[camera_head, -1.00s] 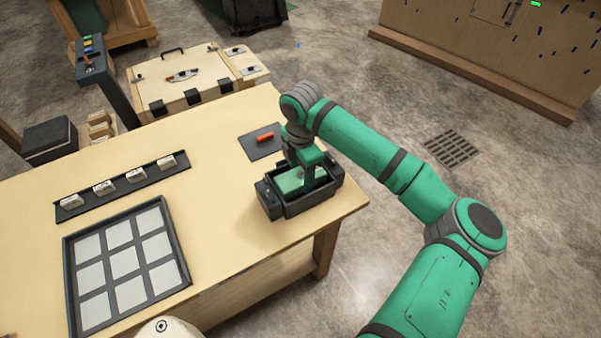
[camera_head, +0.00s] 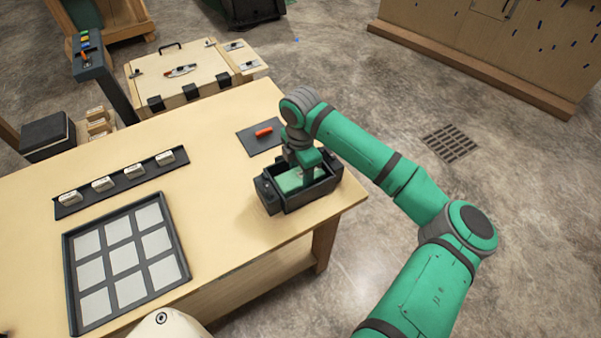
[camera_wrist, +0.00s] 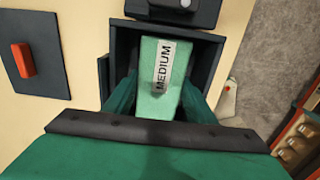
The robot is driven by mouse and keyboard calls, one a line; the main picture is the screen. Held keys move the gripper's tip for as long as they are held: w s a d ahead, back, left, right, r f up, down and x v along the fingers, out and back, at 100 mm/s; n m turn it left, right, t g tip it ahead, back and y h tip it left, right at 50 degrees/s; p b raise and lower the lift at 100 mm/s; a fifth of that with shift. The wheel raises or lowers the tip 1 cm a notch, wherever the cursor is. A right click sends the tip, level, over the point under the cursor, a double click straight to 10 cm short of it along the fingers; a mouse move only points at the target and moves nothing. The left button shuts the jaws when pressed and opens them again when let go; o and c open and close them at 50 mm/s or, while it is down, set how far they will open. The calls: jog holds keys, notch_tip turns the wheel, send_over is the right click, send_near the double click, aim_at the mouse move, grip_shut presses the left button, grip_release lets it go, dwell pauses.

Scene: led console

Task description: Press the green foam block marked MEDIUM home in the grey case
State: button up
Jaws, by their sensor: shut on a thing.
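The green foam block (camera_wrist: 157,88) shows its white label reading MEDIUM in the wrist view. In the head view the block (camera_head: 288,181) sits within the opening of the grey case (camera_head: 303,201). The dark walls of the case (camera_wrist: 207,55) stand around the block in the wrist view. My gripper (camera_head: 305,178) reaches down into the case and is shut on the block, one finger on each side. The block's lower part is hidden, so I cannot tell how deep it sits.
A dark mat (camera_head: 257,138) with a red piece (camera_head: 264,132) lies just behind the case. A strip of small labelled blocks (camera_head: 121,184) and a tray of pale squares (camera_head: 123,254) lie to the left. The case stands near the table's right edge.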

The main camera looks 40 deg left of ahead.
jog(key=shift+f, duration=0.15)
jog(key=o, duration=1.2)
notch_tip(320, 180, up, 11)
jog(key=shift+f, duration=0.1)
jog(key=shift+w, duration=0.1)
jog(key=shift+s+a, duration=0.1)
jog(key=shift+s, duration=0.1)
